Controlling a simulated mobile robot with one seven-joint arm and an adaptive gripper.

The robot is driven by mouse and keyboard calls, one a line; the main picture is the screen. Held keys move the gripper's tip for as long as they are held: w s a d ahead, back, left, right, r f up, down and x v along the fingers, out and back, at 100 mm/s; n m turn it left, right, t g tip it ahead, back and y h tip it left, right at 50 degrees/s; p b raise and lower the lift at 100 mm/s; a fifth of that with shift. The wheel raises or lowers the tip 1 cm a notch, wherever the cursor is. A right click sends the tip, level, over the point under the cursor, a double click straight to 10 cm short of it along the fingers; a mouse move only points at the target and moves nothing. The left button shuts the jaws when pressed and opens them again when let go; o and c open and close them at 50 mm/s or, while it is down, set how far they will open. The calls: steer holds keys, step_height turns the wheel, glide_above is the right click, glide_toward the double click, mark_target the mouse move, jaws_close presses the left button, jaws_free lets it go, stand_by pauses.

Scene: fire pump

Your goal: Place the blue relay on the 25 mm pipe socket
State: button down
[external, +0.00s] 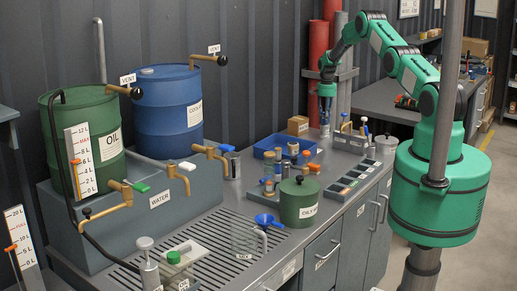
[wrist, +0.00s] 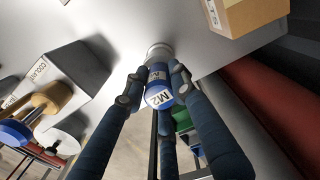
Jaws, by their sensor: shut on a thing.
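My gripper (external: 326,88) hangs fingers down above the far end of the counter, in front of the red and grey cylinders. In the wrist view my gripper (wrist: 153,82) is shut on a small blue-and-white cylinder (wrist: 158,88) with a silvery end, its label partly readable as "M2". It seems to be the blue relay. The fingers grip it from both sides and cover part of it. In the external view the held thing is too small to make out. I cannot pick out the 25 mm pipe socket with certainty in either view.
Blue (external: 165,110) and green (external: 80,140) drums stand left.

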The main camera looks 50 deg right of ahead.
steer(key=shift+f, duration=0.1)
steer(key=c, duration=1.4)
jaws_free()
step_height(320, 180, up, 12)
steer(key=shift+r+b, duration=0.1)
steer(key=shift+b, duration=0.7)
